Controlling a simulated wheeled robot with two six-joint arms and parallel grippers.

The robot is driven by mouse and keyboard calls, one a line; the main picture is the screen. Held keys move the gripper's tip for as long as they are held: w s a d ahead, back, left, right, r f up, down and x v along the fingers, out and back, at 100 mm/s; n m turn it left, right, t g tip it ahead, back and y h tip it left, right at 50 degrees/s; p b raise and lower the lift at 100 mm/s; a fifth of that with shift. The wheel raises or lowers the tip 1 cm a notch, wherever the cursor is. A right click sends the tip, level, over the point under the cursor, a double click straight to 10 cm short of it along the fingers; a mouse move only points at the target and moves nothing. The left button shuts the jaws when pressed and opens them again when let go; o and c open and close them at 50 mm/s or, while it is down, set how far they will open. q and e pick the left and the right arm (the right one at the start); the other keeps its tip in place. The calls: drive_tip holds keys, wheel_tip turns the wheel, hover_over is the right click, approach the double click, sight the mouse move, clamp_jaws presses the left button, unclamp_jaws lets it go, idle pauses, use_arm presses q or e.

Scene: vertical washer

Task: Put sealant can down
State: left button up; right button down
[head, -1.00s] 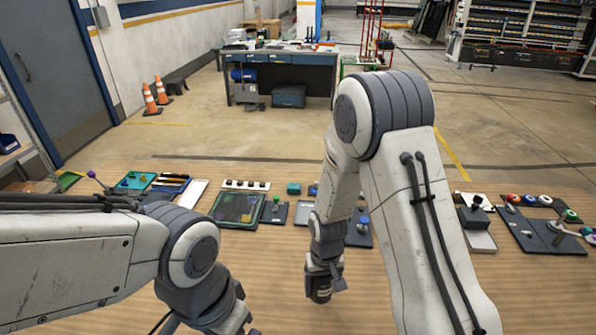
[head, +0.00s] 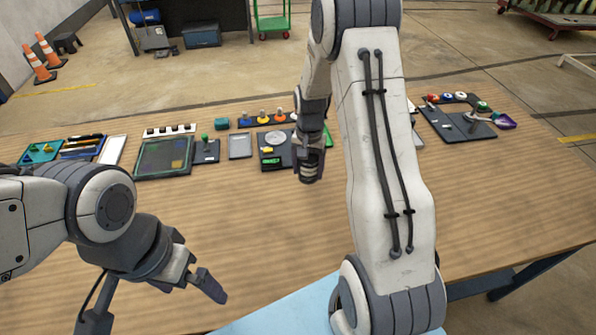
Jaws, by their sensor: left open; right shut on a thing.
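My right gripper (head: 308,158) hangs down over the wooden table, at the front right edge of a dark tray. It is shut on a small dark can with a pale band (head: 309,173), taken to be the sealant can. The gripper hides much of the can, and I cannot tell whether its base touches the table. My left gripper (head: 207,286) is open and empty above the front left of the table, well apart from the can.
The table (head: 230,235) has wide bare wood in front of a back row of trays. The dark tray (head: 271,157) with a round grey disc is just left of the can. Another tray (head: 459,122) stands at right. A light blue surface (head: 284,310) lies in front.

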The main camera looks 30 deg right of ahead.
drive_tip(key=w+a+f, duration=0.1)
drive_tip(key=w+a+f+p, duration=0.1)
drive_tip(key=w+a, duration=0.1)
drive_tip(key=w+a+f+p, duration=0.1)
drive_tip(key=w+f, duration=0.1)
drive_tip(key=shift+w+a, duration=0.15)
drive_tip(key=shift+w, duration=0.05)
wheel_tip(320, 180, down, 4)
drive_tip(key=shift+r+p, duration=0.2)
drive_tip(key=shift+p, duration=0.65)
drive_tip(key=shift+f, duration=0.15)
drive_tip(key=shift+f, duration=0.1)
drive_tip(key=shift+f, duration=0.15)
unclamp_jaws()
